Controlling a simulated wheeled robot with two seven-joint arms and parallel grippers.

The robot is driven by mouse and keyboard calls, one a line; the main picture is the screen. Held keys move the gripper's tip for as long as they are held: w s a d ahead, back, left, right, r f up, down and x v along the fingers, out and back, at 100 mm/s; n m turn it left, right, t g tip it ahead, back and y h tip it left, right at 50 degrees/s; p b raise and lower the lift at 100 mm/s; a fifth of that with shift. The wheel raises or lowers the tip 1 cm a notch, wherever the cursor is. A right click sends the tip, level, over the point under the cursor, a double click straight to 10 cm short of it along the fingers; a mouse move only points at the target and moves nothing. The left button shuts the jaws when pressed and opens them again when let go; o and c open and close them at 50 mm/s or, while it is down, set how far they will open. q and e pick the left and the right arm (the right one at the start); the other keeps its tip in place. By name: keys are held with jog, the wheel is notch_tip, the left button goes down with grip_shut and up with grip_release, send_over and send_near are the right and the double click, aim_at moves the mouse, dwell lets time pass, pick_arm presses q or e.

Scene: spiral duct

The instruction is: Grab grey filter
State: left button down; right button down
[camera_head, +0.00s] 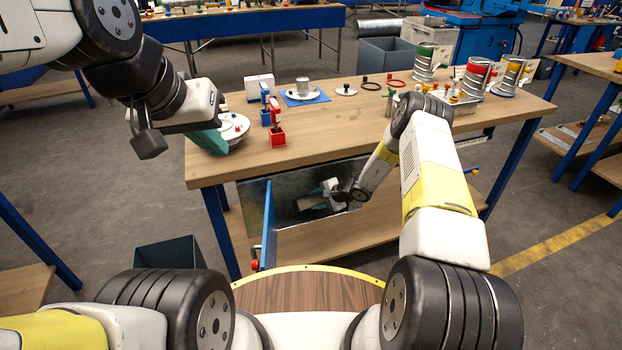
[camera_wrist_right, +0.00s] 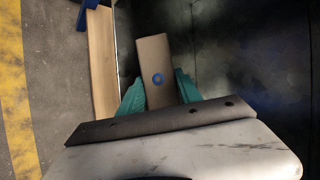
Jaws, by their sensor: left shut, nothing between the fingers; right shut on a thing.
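The grey filter (camera_wrist_right: 153,55) shows in the right wrist view as a flat grey-brown block with a blue round mark on its face. The green fingers of my right gripper (camera_wrist_right: 158,95) hold it from both sides. In the head view my right gripper (camera_head: 322,203) reaches into the dark metal compartment (camera_head: 288,222) below the tabletop, and the filter is hard to make out there. My left gripper (camera_head: 209,142) is shut and empty above the table's left front edge, beside a white round part (camera_head: 236,125).
A blue panel (camera_head: 269,225) stands upright at the compartment's left. The wooden table (camera_head: 320,135) carries red and blue stands (camera_head: 276,136), a blue mat (camera_head: 305,97) and several duct cylinders (camera_head: 476,75) at right. The table's middle is clear. A grey bin (camera_head: 170,254) stands at lower left.

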jog(key=s+d, duration=0.2)
jog(key=s, duration=0.6)
jog(key=s+d, duration=0.3)
jog(key=s, duration=0.5)
jog(key=shift+w+r, duration=0.1)
jog(key=shift+w, duration=0.05)
jog(key=m+g+h, duration=0.1)
jog(key=g, duration=0.3)
jog(key=m+g+h, duration=0.1)
jog(key=g+h, duration=0.1)
jog(key=g, duration=0.2)
jog(key=shift+d, duration=0.1)
